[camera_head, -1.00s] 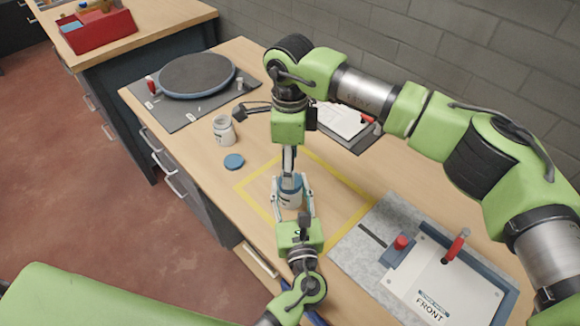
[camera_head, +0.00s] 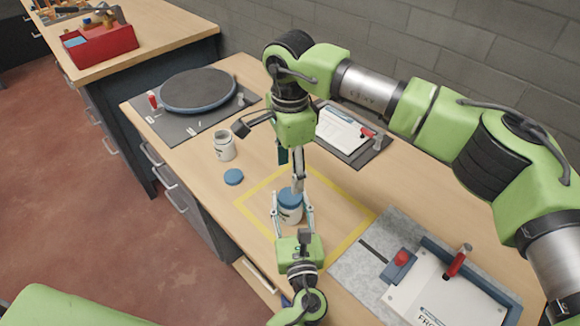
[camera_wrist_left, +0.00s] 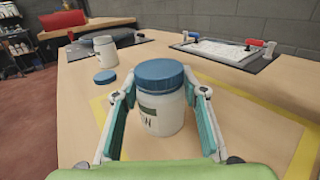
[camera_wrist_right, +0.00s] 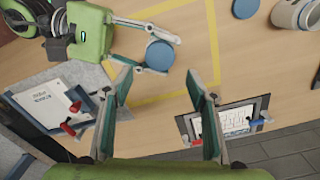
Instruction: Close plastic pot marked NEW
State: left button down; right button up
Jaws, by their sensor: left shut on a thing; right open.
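A white pot (camera_head: 290,213) stands upright inside the yellow outline, with a blue lid (camera_head: 290,197) on its mouth. In the left wrist view the pot (camera_wrist_left: 160,115) shows a partly visible label, not fully legible; the lid (camera_wrist_left: 159,73) looks level. My left gripper (camera_wrist_left: 158,112) is shut on this pot's sides. My right gripper (camera_wrist_right: 160,80) is open and empty, above and apart from the lid, which shows beyond its fingers in the right wrist view (camera_wrist_right: 160,55). In the head view my right gripper (camera_head: 297,172) partly overlaps itself.
A second white pot (camera_head: 224,147) stands without a lid, and a loose blue lid (camera_head: 234,177) lies beside it. A round dark turntable (camera_head: 198,90) is at the back left. A clipboard-like fixture (camera_head: 343,130) and a FRONT panel fixture (camera_head: 440,300) stand to the right.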

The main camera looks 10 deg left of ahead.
aim_at(290, 195)
notch_tip(290, 195, down, 8)
jog(key=shift+f, duration=0.1)
dwell(0.4)
jog(key=shift+c, duration=0.4)
jog(key=c, duration=1)
jog(key=m, duration=0.6)
jog(key=shift+m, duration=0.3)
jog(key=shift+c, duration=0.4)
jog(key=o, duration=1.2)
jog(key=shift+o, duration=0.2)
